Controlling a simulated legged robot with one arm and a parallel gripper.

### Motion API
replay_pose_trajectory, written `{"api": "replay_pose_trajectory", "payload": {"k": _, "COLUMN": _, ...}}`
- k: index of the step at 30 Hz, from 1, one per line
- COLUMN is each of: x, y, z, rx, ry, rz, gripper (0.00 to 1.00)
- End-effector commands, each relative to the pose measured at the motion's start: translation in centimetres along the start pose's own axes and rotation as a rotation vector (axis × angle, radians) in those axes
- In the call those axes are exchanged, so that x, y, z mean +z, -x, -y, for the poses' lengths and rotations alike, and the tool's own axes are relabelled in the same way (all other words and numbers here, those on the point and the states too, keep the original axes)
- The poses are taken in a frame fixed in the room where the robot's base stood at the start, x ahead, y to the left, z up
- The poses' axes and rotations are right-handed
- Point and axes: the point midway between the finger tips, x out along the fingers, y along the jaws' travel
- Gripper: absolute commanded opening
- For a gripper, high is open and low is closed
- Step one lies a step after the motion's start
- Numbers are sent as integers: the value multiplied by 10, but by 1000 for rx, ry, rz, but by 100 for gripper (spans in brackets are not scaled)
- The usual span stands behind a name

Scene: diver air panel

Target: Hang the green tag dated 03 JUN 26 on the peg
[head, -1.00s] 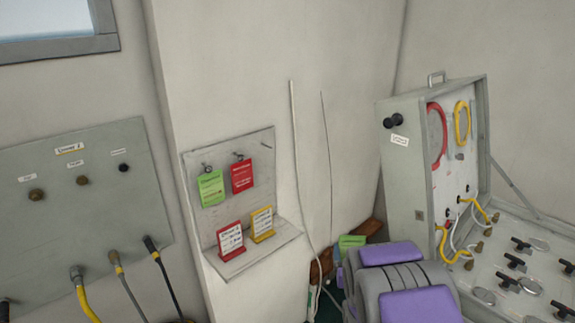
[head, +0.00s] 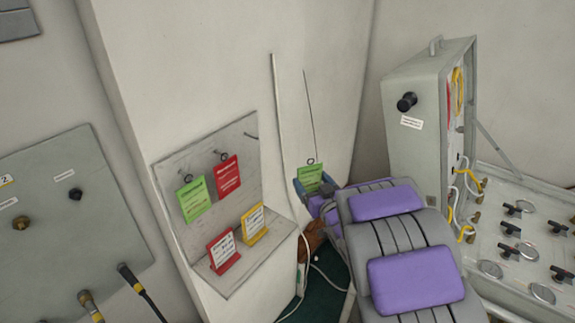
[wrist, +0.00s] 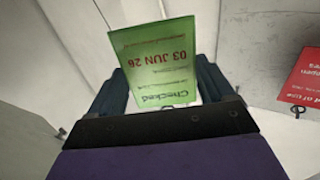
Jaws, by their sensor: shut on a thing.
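My gripper (head: 313,187) is shut on a green tag (head: 309,177) and holds it upright, right of the tag board. In the wrist view the green tag (wrist: 153,62) stands between the two dark fingers (wrist: 165,92), upside down, reading "Checked 03 JUN 26". A ring shows at its top in the head view. A bare peg (head: 251,135) sticks out near the board's upper right. The held tag is apart from this peg. Another green tag (head: 193,200) and a red tag (head: 227,176) hang on the pegs to its left.
The grey board (head: 262,197) has a ledge with a red-framed card (head: 223,252) and a yellow card (head: 253,224). A white pipe (head: 279,130) and thin cable run down the wall right of it. An open gauge case (head: 415,150) stands at right.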

Motion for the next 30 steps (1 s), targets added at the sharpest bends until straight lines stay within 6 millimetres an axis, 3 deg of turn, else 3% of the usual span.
{"api": "replay_pose_trajectory", "payload": {"k": 1, "x": -12, "y": -3, "z": 9, "rx": -37, "ry": 5, "rz": -5, "gripper": 53}}
{"api": "replay_pose_trajectory", "payload": {"k": 6, "x": -38, "y": -7, "z": 38, "rx": -167, "ry": 4, "rz": -4, "gripper": 53}}
{"api": "replay_pose_trajectory", "payload": {"k": 13, "x": -65, "y": -1, "z": 63, "rx": -320, "ry": -3, "rz": -8, "gripper": 53}}
{"api": "replay_pose_trajectory", "payload": {"k": 21, "x": -74, "y": 6, "z": 72, "rx": -399, "ry": -12, "rz": -13, "gripper": 53}}
{"api": "replay_pose_trajectory", "payload": {"k": 30, "x": -71, "y": -3, "z": 83, "rx": -403, "ry": -8, "rz": -8, "gripper": 53}}
